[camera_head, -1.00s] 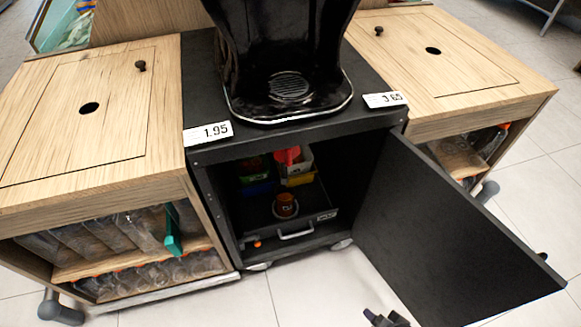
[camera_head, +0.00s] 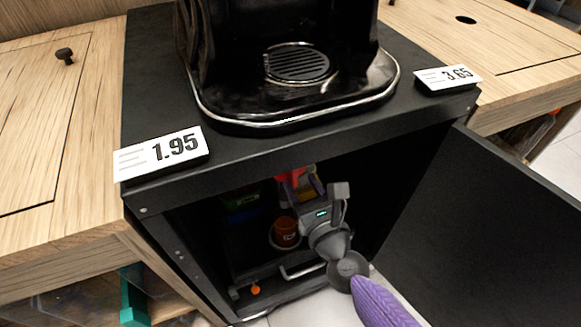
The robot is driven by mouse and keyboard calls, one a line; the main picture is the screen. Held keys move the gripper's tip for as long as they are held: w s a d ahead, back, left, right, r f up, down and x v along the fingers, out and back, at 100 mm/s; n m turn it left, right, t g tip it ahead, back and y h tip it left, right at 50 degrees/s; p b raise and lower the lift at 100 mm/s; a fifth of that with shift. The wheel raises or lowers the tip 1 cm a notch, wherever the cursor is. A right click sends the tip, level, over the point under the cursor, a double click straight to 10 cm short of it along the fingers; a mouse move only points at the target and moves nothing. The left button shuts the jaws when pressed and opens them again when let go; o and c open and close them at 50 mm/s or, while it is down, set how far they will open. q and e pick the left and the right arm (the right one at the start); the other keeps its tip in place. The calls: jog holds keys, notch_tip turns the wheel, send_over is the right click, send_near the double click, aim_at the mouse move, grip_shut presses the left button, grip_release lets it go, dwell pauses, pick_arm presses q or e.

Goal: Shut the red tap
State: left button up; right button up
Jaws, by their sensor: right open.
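A red part (camera_head: 289,176), which looks like the red tap, shows high inside the open black cabinet, under the black juicer (camera_head: 290,60). Its lower part is partly hidden by my right gripper (camera_head: 315,192). My right gripper is open inside the cabinet opening, its fingers pointing inward and up. It overlaps the red part's lower right in the picture; whether it touches is unclear. My left gripper is not in view.
An orange-brown cup (camera_head: 286,232) stands in the cabinet near a grey handle (camera_head: 302,269). A small orange piece (camera_head: 255,289) is at lower left. The open black door (camera_head: 490,220) bounds the right side. Price tags (camera_head: 162,152) sit on the cabinet's front edge.

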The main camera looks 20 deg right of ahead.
aim_at(296, 175)
jog(key=w, duration=0.4)
jog(key=shift+w, duration=0.2)
jog(key=shift+c, duration=0.3)
grip_shut()
